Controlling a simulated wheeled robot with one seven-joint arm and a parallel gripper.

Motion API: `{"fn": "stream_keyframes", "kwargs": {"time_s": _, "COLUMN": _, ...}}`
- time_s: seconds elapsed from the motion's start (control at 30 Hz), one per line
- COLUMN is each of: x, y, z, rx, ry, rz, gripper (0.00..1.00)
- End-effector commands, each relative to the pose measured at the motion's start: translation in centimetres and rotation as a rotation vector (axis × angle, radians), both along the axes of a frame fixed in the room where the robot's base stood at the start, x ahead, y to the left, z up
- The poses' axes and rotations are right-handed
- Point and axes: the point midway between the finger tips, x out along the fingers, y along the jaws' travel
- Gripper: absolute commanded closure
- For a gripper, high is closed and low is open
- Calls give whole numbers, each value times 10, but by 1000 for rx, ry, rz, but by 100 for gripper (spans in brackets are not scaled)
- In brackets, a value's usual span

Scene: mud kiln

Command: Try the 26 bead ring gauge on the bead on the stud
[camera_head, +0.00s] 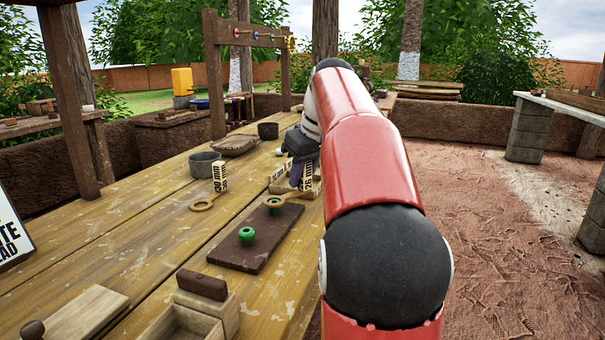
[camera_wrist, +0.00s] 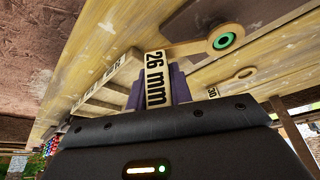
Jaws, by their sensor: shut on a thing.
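My gripper (camera_head: 300,172) is shut on the upright tag of the 26 mm bead ring gauge (camera_head: 308,176), which shows between its purple fingers in the wrist view (camera_wrist: 155,78). The gauge's wooden ring is over the far end of a dark board (camera_head: 262,250). A green bead (camera_head: 273,203) shows at that ring; in the wrist view the green bead (camera_wrist: 224,41) appears inside the ring opening. I cannot tell how far down the ring sits. A second green bead (camera_head: 247,234) sits on the near part of the board, clear of the gauge.
Another ring gauge (camera_head: 202,205) with an upright tag lies left of the board. A light wooden rack (camera_head: 312,188) is beside my gripper. A grey metal pot (camera_head: 204,164) and a dark cup (camera_head: 268,130) stand farther back. A wooden box (camera_head: 185,325) stands at the front.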

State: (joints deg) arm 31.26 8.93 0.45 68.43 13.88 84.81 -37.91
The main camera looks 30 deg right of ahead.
Motion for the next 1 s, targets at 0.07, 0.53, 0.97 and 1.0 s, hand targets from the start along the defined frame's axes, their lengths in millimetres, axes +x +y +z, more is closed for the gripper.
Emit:
{"fn": "stream_keyframes", "kwargs": {"time_s": 0.07, "x": 0, "y": 0, "z": -1, "rx": 1, "ry": 2, "rz": 0, "gripper": 100}}
{"fn": "stream_keyframes", "kwargs": {"time_s": 0.53, "x": 0, "y": 0, "z": 2, "rx": 0, "ry": 3, "rz": 0, "gripper": 100}}
{"fn": "stream_keyframes", "kwargs": {"time_s": 0.97, "x": 0, "y": 0, "z": 23, "rx": 1, "ry": 1, "rz": 0, "gripper": 100}}
{"fn": "stream_keyframes", "kwargs": {"time_s": 1.0, "x": 0, "y": 0, "z": 25, "rx": 1, "ry": 1, "rz": 0, "gripper": 100}}
